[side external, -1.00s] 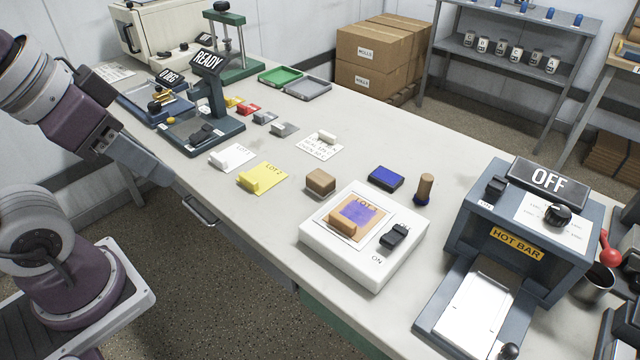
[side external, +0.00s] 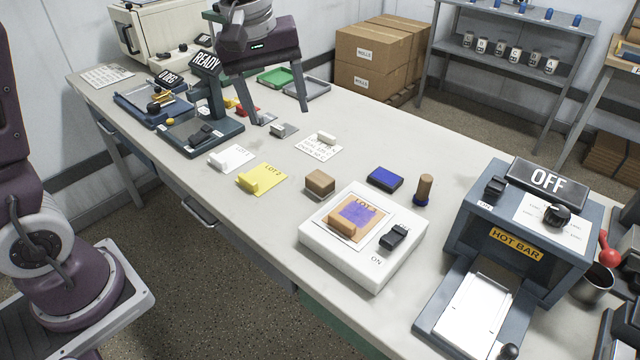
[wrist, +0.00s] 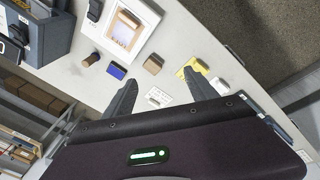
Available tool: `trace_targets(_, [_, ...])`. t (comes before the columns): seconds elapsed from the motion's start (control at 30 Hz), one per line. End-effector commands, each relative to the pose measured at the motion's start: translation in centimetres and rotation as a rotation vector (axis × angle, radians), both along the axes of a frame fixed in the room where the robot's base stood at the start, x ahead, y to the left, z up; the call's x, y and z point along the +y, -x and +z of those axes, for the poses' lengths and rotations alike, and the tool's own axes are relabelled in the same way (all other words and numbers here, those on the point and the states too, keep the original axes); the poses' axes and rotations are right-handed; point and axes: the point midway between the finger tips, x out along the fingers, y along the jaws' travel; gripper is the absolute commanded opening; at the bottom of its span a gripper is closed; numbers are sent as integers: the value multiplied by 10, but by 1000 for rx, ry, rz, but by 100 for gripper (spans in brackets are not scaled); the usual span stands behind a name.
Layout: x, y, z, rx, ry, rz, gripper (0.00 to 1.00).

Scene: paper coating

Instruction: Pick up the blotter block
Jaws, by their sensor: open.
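A brown wooden block with a thin grey base, which looks like the blotter block (side external: 320,182), stands on the table just left of the white device. It also shows in the wrist view (wrist: 153,64). My gripper (side external: 276,114) is open and empty, high above the table, behind and to the left of the block in the side view. In the wrist view its fingers (wrist: 160,79) are spread, with the block just beyond and between the tips. The gripper touches nothing.
A white device (side external: 312,240) carries a brown purple-stained sheet. A blue pad (side external: 385,178) and a wooden-handled stamp (side external: 424,190) stand to the block's right. A yellow LOT 2 card (side external: 265,177) lies left. The hot bar press (side external: 520,225) is far right. Bare table surrounds the block.

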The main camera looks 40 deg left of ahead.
Motion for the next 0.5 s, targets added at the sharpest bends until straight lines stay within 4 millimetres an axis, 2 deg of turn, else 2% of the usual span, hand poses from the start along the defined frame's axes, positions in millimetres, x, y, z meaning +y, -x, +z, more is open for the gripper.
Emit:
trace_targets(0.03, [3,-30,-27,49,19,104,66])
trace_targets(0.1, [6,-65,-67,102,41,265,66])
trace_targets(0.2, [10,-98,-122,159,55,453,66])
trace_targets(0.3, [13,-115,-160,191,60,576,66])
trace_targets(0.5, [14,-121,-192,209,60,643,66])
